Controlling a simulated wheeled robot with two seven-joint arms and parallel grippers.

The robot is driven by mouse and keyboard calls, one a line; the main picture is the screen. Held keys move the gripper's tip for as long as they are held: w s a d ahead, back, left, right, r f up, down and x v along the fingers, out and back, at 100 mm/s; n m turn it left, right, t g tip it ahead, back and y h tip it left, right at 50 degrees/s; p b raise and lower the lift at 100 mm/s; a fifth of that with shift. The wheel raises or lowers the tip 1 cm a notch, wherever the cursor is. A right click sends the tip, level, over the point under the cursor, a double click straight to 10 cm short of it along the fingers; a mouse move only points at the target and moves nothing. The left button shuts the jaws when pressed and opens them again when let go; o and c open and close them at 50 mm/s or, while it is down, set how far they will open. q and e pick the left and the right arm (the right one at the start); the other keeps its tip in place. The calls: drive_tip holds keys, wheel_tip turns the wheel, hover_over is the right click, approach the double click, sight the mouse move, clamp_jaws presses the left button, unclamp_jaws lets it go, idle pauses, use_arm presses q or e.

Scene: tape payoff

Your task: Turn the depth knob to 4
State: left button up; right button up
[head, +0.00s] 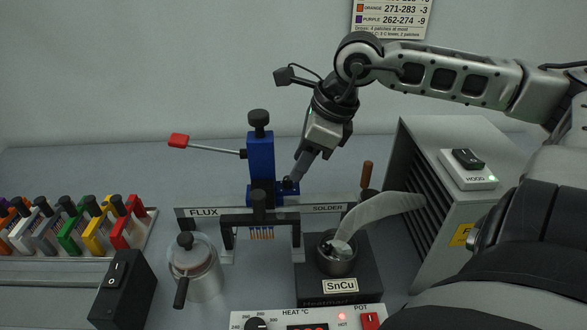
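A blue post (260,158) stands on a blue base at the middle of the bench, with a large black knob (259,118) on top. A smaller dark knob (288,184) sits low on the blue base, right of the post. I see no readable label or number on either knob, so I cannot tell which is the depth knob. My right gripper (294,177) points down and left, with its fingertips at the small dark knob. The fingers overlap in this view, so their gap and any grip on that knob are hidden. My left gripper is out of view.
A red-tipped lever (205,145) extends left from the post. In front are a black comb holder (260,222), a flux pot (195,268) and a smoking solder pot (336,258). A hood box (420,150) stands right; a rack of coloured clips (75,225) is left.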

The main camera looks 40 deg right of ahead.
sight(293, 187)
drive_tip(key=x, duration=0.2)
drive_tip(key=shift+w+f, duration=0.1)
drive_tip(key=shift+f, duration=0.3)
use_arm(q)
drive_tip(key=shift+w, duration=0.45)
use_arm(e)
drive_tip(key=shift+w+a+f, duration=0.2)
drive_tip(key=shift+w+f, duration=0.05)
drive_tip(key=shift+f, duration=0.25)
clamp_jaws()
use_arm(q)
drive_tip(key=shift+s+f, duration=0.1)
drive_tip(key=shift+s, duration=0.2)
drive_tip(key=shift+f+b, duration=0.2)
drive_tip(key=shift+b, duration=0.2)
